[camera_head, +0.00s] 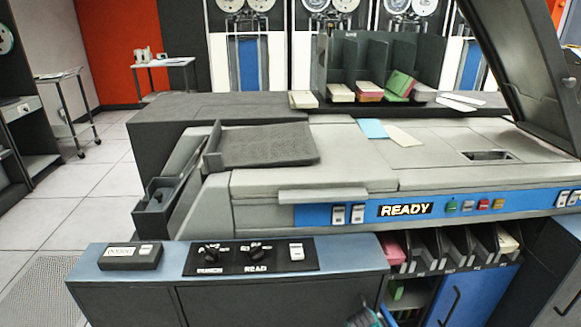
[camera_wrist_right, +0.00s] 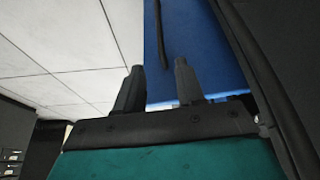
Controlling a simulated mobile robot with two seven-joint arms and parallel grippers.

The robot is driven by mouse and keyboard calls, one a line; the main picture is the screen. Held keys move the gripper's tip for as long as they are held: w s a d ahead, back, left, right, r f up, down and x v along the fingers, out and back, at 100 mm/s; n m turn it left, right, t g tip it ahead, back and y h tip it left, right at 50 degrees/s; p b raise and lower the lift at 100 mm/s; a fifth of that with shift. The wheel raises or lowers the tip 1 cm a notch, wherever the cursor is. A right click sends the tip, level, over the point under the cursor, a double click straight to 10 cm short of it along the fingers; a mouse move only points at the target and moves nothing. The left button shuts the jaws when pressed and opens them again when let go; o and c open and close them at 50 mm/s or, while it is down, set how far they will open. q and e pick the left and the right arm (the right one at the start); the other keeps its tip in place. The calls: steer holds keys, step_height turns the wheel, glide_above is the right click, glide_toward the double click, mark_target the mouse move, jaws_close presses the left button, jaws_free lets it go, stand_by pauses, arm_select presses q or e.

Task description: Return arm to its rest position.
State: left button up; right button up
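My right gripper (camera_wrist_right: 158,78) shows in the right wrist view with its two dark fingers apart and nothing between them. Behind the fingers is a blue panel (camera_wrist_right: 205,45) with a dark handle-like bar. In the head view only a small teal and dark part of what looks like my right gripper shows at the bottom edge, in front of the lower cabinet; its fingertips are hard to make out there. My left arm and gripper are not in view.
The card machine with a READY panel (camera_head: 406,209) fills the middle. Below it are card pockets (camera_head: 455,245) and a blue door (camera_head: 478,297). A control ledge (camera_head: 250,257) lies in front. A raised dark lid (camera_head: 530,75) stands at right. Open floor (camera_head: 50,215) is at left.

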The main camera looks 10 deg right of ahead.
arm_select(q)
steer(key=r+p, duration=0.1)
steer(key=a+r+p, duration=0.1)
steer(key=p, duration=0.2)
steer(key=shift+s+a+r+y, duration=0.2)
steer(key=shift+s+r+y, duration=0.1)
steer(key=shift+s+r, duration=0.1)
arm_select(e)
steer(key=s+a+r+n+t+y, duration=0.3)
steer(key=s+a+r+n+t, duration=0.2)
steer(key=r+n, duration=0.4)
steer(key=s+a+r+n+t+y, duration=0.3)
steer(key=s+a+r+n+t, duration=0.2)
steer(key=a+r+n, duration=0.3)
steer(key=s+r+n, duration=0.1)
steer(key=n, duration=0.2)
steer(key=shift+a+r+n+t, duration=0.2)
steer(key=shift+n+t, duration=0.1)
steer(key=shift+t, duration=0.1)
